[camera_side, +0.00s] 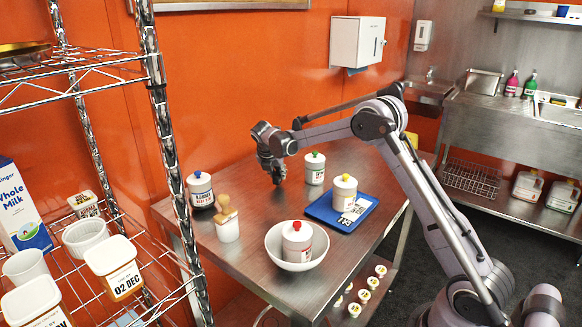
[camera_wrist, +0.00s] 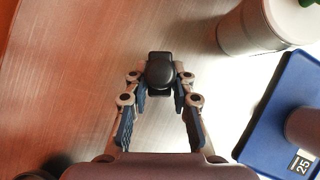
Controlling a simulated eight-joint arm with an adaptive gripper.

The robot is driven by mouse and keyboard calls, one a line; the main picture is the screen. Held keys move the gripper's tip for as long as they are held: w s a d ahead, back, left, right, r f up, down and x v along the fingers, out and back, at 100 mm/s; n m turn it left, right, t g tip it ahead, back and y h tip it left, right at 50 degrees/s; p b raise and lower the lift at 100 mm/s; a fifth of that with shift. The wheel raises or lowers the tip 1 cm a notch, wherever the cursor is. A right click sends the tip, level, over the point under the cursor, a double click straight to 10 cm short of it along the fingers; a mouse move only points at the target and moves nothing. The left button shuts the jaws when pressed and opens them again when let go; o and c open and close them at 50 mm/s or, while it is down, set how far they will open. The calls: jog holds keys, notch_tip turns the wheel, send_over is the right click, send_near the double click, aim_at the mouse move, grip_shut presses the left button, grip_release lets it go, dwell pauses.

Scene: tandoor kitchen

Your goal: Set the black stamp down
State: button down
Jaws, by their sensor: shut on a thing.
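My gripper (camera_side: 274,170) is over the far part of the steel table, pointing down, with its fingertips close to the tabletop. In the wrist view my gripper (camera_wrist: 160,88) is shut on the black stamp (camera_wrist: 160,70), whose dark rounded top shows between the fingertips. The stamp looks upright there. In the side view the stamp is too small and dark to tell apart from the fingers, and I cannot tell whether it touches the table.
The steel table (camera_side: 262,209) has bare room around my gripper. A green-knobbed jar (camera_side: 315,173) stands to its right. A blue tray (camera_side: 325,209) holds a yellow-knobbed jar and a card. Nearer are a white bowl (camera_side: 275,252), a wooden-handled item (camera_side: 228,222) and a blue-knobbed jar (camera_side: 200,191).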

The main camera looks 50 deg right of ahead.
jog(key=shift+f, duration=0.5)
jog(key=shift+f, duration=0.1)
jog(key=c, duration=1.1)
grip_release()
jog(key=shift+c, duration=0.2)
jog(key=s+a+r+m+t+y, duration=0.1)
jog(key=s+a+r+m, duration=0.2)
jog(key=s+a+r, duration=0.3)
jog(key=s+a+r+m+y, duration=0.1)
jog(key=s+a+r+m, duration=0.25)
jog(key=a+r, duration=0.4)
jog(key=s+a+f+m+t+y, duration=0.1)
jog(key=s+a+m, duration=0.2)
jog(key=s+m, duration=0.2)
jog(key=s+a+f+m+t+y, duration=0.1)
jog(key=s+a+m, duration=0.3)
jog(key=s, duration=0.6)
jog(key=s+a+f+m+t+y, duration=0.1)
jog(key=s+a+m+y, duration=0.1)
jog(key=s+m, duration=0.5)
jog(key=shift+s+a+f+t, duration=0.1)
jog(key=shift+a+f+t, duration=0.1)
jog(key=shift+a, duration=0.25)
jog(key=shift+s+a+f+t, duration=0.1)
jog(key=shift+a+f, duration=0.05)
jog(key=shift+a, duration=0.25)
